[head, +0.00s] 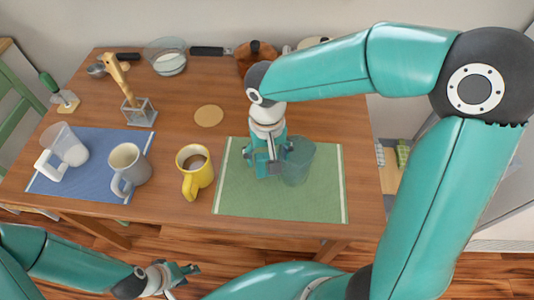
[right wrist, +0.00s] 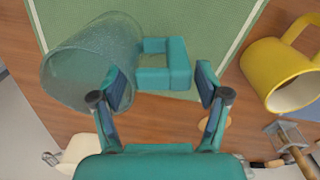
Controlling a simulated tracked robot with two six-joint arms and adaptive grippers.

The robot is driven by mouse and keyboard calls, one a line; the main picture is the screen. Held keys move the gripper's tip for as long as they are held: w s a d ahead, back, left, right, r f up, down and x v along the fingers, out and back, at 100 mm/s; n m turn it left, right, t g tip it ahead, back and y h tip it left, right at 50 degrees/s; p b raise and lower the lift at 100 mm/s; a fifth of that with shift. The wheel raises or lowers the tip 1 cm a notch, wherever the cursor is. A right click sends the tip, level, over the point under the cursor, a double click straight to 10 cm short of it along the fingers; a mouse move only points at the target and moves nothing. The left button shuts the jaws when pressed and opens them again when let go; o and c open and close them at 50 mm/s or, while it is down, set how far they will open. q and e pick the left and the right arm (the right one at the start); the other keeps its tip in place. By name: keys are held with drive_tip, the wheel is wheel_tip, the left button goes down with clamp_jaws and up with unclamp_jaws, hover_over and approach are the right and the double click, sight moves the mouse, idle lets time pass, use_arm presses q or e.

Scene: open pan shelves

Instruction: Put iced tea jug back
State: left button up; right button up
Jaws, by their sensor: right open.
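A clear, teal-tinted jug (head: 297,163) stands on the green placemat (head: 320,205), its solid teal handle toward my right gripper. The jug's see-through body (right wrist: 88,62) and handle (right wrist: 178,66) show large in the right wrist view. My right gripper (head: 268,168) is open, reaching down over the placemat. In the right wrist view its fingers (right wrist: 163,92) stand on either side of the handle, with a gap visible on the right side. My left gripper (head: 180,280) is in front of the table, low and empty, with its fingers apart.
A round cork coaster (head: 209,116) lies bare mid-table. A yellow mug (head: 196,178) stands left of the green placemat. A grey mug (head: 127,165) and a clear jug with white handle (head: 72,150) are on the blue placemat (head: 95,184).

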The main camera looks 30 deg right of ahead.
drive_tip(key=shift+r, duration=0.2)
drive_tip(key=shift+a+r+p, duration=0.1)
drive_tip(key=shift+r+p, duration=3.15)
drive_tip(key=shift+r, duration=0.8)
